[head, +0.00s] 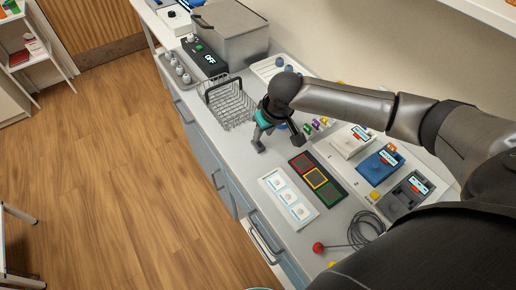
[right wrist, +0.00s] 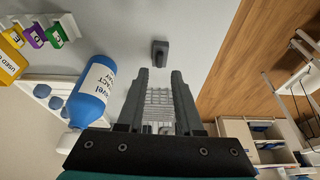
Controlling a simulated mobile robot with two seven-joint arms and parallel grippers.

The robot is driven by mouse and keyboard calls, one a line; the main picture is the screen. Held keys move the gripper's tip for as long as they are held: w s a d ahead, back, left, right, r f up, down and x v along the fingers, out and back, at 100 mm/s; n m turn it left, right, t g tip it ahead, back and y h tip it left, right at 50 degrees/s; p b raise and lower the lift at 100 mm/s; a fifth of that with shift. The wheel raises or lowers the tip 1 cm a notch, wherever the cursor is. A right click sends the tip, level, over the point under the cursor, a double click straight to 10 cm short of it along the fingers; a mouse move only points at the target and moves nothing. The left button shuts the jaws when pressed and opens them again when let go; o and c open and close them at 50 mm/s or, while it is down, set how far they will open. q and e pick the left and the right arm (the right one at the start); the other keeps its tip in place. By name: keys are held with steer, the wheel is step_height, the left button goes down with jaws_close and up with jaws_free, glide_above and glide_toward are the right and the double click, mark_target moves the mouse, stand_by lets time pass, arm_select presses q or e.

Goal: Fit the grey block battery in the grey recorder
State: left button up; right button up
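A small dark grey block, seemingly the grey block battery (right wrist: 160,53), lies on the pale counter just beyond my fingertips in the right wrist view. I cannot make it out in the head view, where my right gripper may hide it. The grey recorder (head: 404,197) lies at the right of the counter in the head view, nearest in a row of similar devices. My right gripper (head: 277,143) is low over the counter beside the wire basket; in the right wrist view (right wrist: 160,73) its fingers are apart with nothing held between them. My left gripper is not in view.
A wire basket (head: 231,106) stands left of my right gripper. A blue bottle (right wrist: 93,92) is close beside the fingers. A blue recorder (head: 378,167), a white one (head: 350,143), a coloured-square panel (head: 317,179), a white card (head: 288,199) and a cable (head: 364,231) occupy the near counter.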

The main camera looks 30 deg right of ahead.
mark_target(260, 144)
steer(key=shift+b+x, duration=1.55)
steer(key=shift+b, duration=0.2)
steer(key=shift+x, duration=1.35)
steer(key=shift+c, duration=0.6)
jaws_close()
steer(key=shift+r, duration=0.1)
step_height(260, 144, up, 6)
steer(key=p, duration=0.7)
